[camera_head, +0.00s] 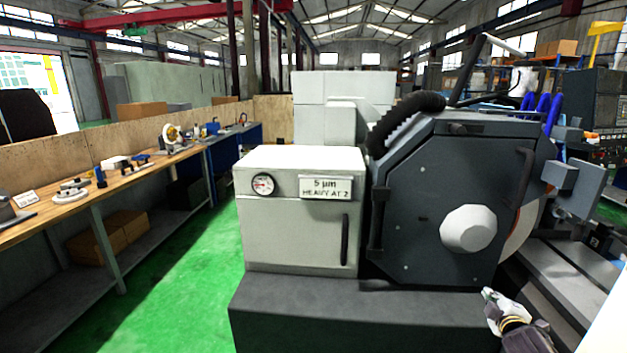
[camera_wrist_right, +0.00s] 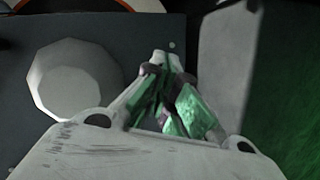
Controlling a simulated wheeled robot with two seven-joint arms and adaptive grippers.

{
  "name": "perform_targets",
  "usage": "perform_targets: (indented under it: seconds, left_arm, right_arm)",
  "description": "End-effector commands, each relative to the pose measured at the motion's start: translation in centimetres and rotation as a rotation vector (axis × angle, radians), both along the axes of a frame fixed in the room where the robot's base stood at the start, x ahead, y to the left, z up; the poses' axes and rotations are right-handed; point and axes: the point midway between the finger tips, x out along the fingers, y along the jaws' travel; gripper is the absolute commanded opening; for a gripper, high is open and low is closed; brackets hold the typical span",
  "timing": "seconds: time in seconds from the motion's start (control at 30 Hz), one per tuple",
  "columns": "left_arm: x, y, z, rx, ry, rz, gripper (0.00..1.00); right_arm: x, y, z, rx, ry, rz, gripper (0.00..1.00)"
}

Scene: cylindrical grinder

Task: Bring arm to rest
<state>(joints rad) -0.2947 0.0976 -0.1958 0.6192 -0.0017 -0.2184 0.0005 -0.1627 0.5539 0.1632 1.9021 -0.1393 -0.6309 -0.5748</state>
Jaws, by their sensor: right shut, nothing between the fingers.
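My right gripper (camera_head: 490,296) shows at the lower right of the head view, in front of the dark grey grinder housing (camera_head: 440,200) and below its pale round knob (camera_head: 468,229). In the right wrist view its fingers (camera_wrist_right: 165,60) come together at the tips with nothing between them. The pale knob (camera_wrist_right: 75,80) appears to the left of the fingers there, on the dark panel. My left gripper is outside both views.
A light grey cabinet (camera_head: 290,222) with a gauge and a "5 µm HEAVY AT 2" sign stands left of the housing. A wooden workbench (camera_head: 150,168) with several tools runs along the left. Green floor (camera_head: 180,310) between bench and machine is clear.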

Motion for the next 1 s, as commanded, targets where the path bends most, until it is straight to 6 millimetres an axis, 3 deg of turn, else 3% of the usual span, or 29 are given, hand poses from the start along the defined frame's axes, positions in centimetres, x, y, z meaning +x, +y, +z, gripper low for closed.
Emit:
perform_targets:
  seconds: [0.2,0.5,0.8,1.0]
  left_arm:
    - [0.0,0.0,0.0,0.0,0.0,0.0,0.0]
    - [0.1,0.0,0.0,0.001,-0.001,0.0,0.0]
    - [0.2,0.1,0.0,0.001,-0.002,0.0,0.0]
    - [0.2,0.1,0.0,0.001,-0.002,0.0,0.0]
  right_arm:
    - [-4.6,6.9,-6.0,0.236,0.128,-0.06,0.0]
    - [-12.6,16.0,-11.4,0.541,0.32,-0.184,0.0]
    - [-21.1,24.0,-13.2,0.794,0.509,-0.327,0.0]
    - [-24.5,26.7,-13.1,0.882,0.585,-0.391,0.0]
